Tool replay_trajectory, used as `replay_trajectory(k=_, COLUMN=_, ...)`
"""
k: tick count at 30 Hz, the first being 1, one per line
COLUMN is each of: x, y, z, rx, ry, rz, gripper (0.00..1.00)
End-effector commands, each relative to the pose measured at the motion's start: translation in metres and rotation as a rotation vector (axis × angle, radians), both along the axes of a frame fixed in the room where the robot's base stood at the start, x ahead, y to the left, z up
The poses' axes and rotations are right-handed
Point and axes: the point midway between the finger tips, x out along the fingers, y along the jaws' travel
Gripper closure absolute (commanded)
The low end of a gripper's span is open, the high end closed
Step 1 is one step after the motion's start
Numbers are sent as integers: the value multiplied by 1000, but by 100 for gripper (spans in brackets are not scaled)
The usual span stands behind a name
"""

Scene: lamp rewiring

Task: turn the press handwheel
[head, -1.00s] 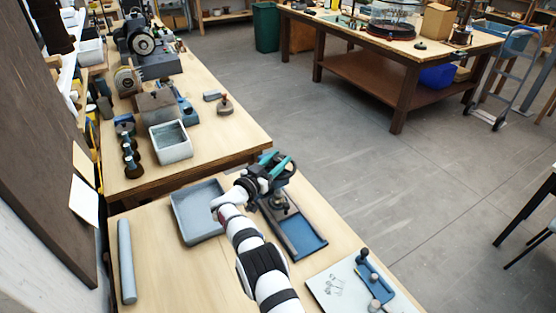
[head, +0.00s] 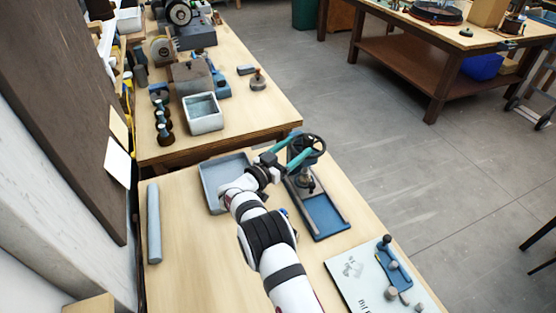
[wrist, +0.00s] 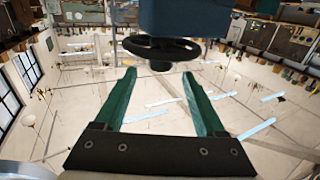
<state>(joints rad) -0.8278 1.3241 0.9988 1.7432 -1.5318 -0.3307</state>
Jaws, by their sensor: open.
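The press (head: 302,184) stands on the near bench, with a blue base tray reaching toward the front right. Its dark spoked handwheel (head: 309,146) sits at the top. My gripper (head: 298,147) has its green fingers at the left side of the handwheel in the head view. In the wrist view, my gripper (wrist: 158,80) is open with nothing between the fingers. There the handwheel (wrist: 161,48) lies just beyond the fingertips, roughly centred between them. Whether a finger touches the rim cannot be told.
A grey tray (head: 210,190) lies left of the press, beside my arm. A grey-blue roll (head: 154,224) lies at the bench's left. A board (head: 350,268) with a blue holder and small knobs is at the front right. Bare bench lies between roll and arm.

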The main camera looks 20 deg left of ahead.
Motion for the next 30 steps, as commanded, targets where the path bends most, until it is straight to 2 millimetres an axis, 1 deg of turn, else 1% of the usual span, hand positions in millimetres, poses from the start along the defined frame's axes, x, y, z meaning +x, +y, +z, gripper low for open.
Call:
replay_trajectory(k=1, x=-14, y=6, z=0, rx=-3, ry=1, rz=4, gripper=28)
replay_trajectory(k=3, x=-33, y=13, z=0, rx=-3, ry=1, rz=4, gripper=28)
replay_trajectory(k=6, x=-58, y=22, z=0, rx=-1, ry=0, rz=4, gripper=28)
replay_trajectory(k=9, x=-75, y=28, z=0, rx=0, ry=0, rz=2, gripper=28)
replay_trajectory(k=13, x=-87, y=31, z=0, rx=0, ry=0, rz=0, gripper=28)
replay_trajectory(k=21, x=-88, y=32, z=0, rx=0, ry=-1, rz=-1, gripper=28)
replay_trajectory(k=23, x=-83, y=29, z=3, rx=-5, ry=-14, rz=7, gripper=28)
replay_trajectory(k=24, x=-73, y=23, z=9, rx=-14, ry=-42, rz=26, gripper=28)
replay_trajectory(k=26, x=-47, y=7, z=25, rx=-41, ry=-112, rz=88, gripper=28)
replay_trajectory(k=27, x=-26, y=-7, z=36, rx=-64, ry=-163, rz=155, gripper=28)
replay_trajectory(k=28, x=-12, y=-18, z=44, rx=-81, ry=-198, rz=218, gripper=28)
replay_trajectory(k=30, x=12, y=-42, z=51, rx=-111, ry=-237, rz=397, gripper=28)
